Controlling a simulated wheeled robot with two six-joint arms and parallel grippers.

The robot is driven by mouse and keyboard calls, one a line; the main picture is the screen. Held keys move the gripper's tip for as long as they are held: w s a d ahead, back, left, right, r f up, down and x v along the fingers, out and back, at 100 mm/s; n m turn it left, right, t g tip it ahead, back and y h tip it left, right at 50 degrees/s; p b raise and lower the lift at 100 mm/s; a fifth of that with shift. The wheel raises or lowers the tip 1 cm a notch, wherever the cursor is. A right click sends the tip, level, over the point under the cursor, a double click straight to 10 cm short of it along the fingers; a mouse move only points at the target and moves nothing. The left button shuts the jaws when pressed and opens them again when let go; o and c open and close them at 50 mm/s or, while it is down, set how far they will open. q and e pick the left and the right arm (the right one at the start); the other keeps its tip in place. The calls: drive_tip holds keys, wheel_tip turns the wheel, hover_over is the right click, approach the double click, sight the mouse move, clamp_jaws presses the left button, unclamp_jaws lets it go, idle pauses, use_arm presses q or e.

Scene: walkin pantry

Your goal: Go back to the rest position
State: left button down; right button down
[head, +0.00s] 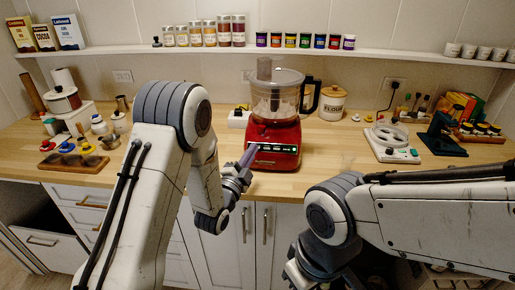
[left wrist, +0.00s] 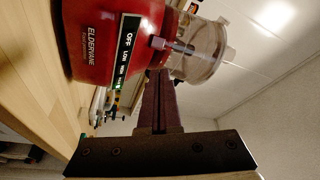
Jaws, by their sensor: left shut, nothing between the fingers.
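My left gripper (head: 249,156) is shut and empty, in front of the red food processor's control panel. Its dark fingers (left wrist: 160,98) lie together in the left wrist view. The food processor (head: 273,158) stands upright at the counter's front, with a clear bowl on top. In the left wrist view its red base (left wrist: 105,35) shows close up, tilted, with a panel reading OFF and LOW and a small knob. I cannot tell whether the fingertips touch it. My right arm comes in from the right and bends down at the lower middle; its fingers do not show.
The wooden counter (head: 215,140) has a white appliance (head: 391,143) and a dark stand (head: 440,137) on the right. A wooden tray (head: 74,162) with colored items is at left. A shelf (head: 300,50) holds jars. White cabinets (head: 262,235) are below.

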use_arm(q)
drive_tip(key=s+d+f+n+g+y, duration=0.25)
drive_tip(key=s+d+n+g, duration=0.25)
drive_tip(key=s+d+g, duration=0.45)
drive_tip(key=s+a+n+g+y, duration=0.1)
drive_tip(key=s+a+n+g, duration=0.1)
drive_tip(key=s, duration=1.2)
drive_tip(key=s+a+r+n+g+y, duration=0.1)
drive_tip(key=s+a+g, duration=0.4)
drive_tip(key=s, duration=0.9)
drive_tip(key=shift+s+n+g+y, duration=0.15)
drive_tip(key=shift+n+g+y, duration=0.2)
drive_tip(key=shift+n+g, duration=0.65)
drive_tip(key=shift+m+g, duration=0.25)
drive_tip(key=shift+m, duration=0.05)
